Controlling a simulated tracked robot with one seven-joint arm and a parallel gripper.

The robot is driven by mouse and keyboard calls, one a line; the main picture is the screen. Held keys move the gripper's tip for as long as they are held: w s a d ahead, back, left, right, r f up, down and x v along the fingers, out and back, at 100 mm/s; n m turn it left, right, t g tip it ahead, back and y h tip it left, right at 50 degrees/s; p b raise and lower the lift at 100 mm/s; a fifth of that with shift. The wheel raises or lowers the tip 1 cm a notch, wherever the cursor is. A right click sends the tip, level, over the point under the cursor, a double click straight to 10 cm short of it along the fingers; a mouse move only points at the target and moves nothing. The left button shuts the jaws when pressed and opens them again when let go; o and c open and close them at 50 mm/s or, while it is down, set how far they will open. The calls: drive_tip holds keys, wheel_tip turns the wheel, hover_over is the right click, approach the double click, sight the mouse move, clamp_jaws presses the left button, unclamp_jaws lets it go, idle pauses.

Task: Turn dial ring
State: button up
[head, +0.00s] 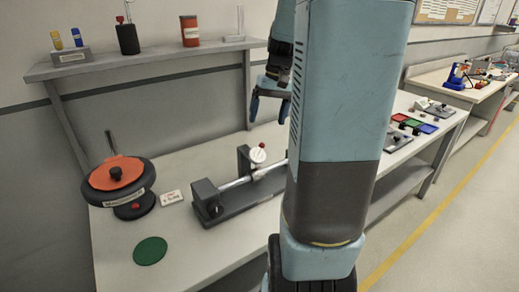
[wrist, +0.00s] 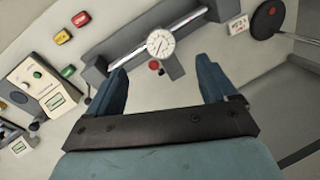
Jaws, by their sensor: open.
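The dial gauge (head: 257,153) has a small white round face and sits on a dark fixture (head: 234,207) with a shiny bar between end blocks. In the wrist view the dial face (wrist: 160,43) shows ticks and a needle, with a red part just below it. Its ring shows only as a thin rim. My gripper (head: 269,105) is open and empty, above and behind the fixture in the head view. In the wrist view its two blue fingers (wrist: 161,68) stand apart, with the dial between and beyond their tips, not touching.
A black round device with an orange top (head: 118,176), a card (head: 172,197) and a green disc (head: 150,251) lie left on the bench. A wall shelf (head: 150,62) holds containers. In the wrist view, a panel box (wrist: 38,76) and coloured buttons (wrist: 63,37) are left of the fixture.

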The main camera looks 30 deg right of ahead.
sight(258, 154)
drive_tip(key=a+f+n, duration=0.1)
drive_tip(key=f, duration=0.3)
drive_tip(key=w+f+h, duration=0.1)
drive_tip(key=f, duration=0.3)
drive_tip(key=a+f+n+h, duration=0.1)
drive_tip(key=f, duration=0.3)
drive_tip(key=shift+w+a+f+n, duration=0.2)
drive_tip(key=shift+w+a+n, duration=0.1)
drive_tip(key=shift+c, duration=0.2)
drive_tip(key=c, duration=1)
drive_tip(key=o, duration=1)
